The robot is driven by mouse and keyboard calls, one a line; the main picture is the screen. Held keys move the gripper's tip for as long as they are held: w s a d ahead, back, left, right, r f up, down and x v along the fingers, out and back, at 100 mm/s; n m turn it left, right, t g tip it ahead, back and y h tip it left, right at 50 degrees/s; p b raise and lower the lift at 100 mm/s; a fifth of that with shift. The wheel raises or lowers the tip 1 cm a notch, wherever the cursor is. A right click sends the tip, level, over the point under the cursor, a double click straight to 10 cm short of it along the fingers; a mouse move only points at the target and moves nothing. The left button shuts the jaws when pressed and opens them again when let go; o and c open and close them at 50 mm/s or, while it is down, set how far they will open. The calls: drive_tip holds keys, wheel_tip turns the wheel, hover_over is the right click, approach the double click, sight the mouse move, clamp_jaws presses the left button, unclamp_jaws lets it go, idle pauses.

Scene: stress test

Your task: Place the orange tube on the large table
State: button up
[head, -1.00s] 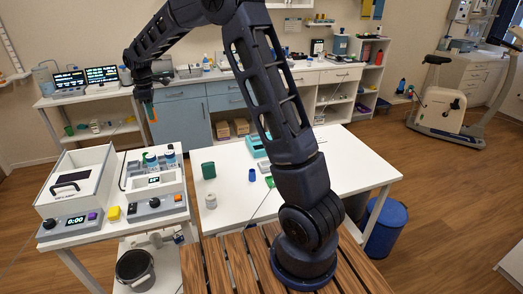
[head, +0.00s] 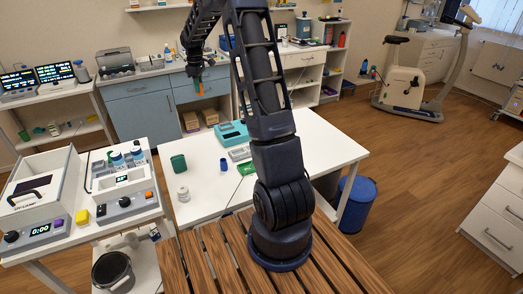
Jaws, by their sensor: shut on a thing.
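My gripper (head: 197,80) is at the upper middle of the head view, pointing down, shut on the orange tube (head: 200,90). The tube is small here, and its lower part hangs below the fingers. It appears in front of the blue-grey cabinet, held up in the air. The large white table (head: 310,150) stands in the middle, below and nearer than the gripper in the picture. My own arm hides part of the table's middle.
On the table are a dark green container (head: 178,163), a white jar (head: 183,194), a blue cup (head: 224,165) and a teal device (head: 232,134). Its right part is clear. A smaller table with lab devices (head: 125,190) stands left. A blue bin (head: 356,204) is at right.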

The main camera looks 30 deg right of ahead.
drive_tip(key=s+d+f+m, duration=0.1)
drive_tip(key=s+d+m, duration=0.25)
drive_tip(key=d, duration=1.45)
drive_tip(key=s+d+f+m, duration=0.25)
drive_tip(key=s+d, duration=0.25)
drive_tip(key=d, duration=1.2)
drive_tip(key=s+d+f+m, duration=0.2)
drive_tip(key=s+d+m, duration=0.3)
drive_tip(key=s+d, duration=1.8)
drive_tip(key=f, duration=0.6)
drive_tip(key=w+d+f, duration=0.1)
drive_tip(key=f, duration=0.6)
drive_tip(key=w+d+f, duration=0.1)
drive_tip(key=f, duration=0.5)
drive_tip(key=shift+w+f, duration=0.1)
drive_tip(key=shift+f, duration=0.25)
drive_tip(key=shift+f, duration=0.15)
drive_tip(key=o, duration=0.8)
drive_tip(key=shift+o, duration=0.7)
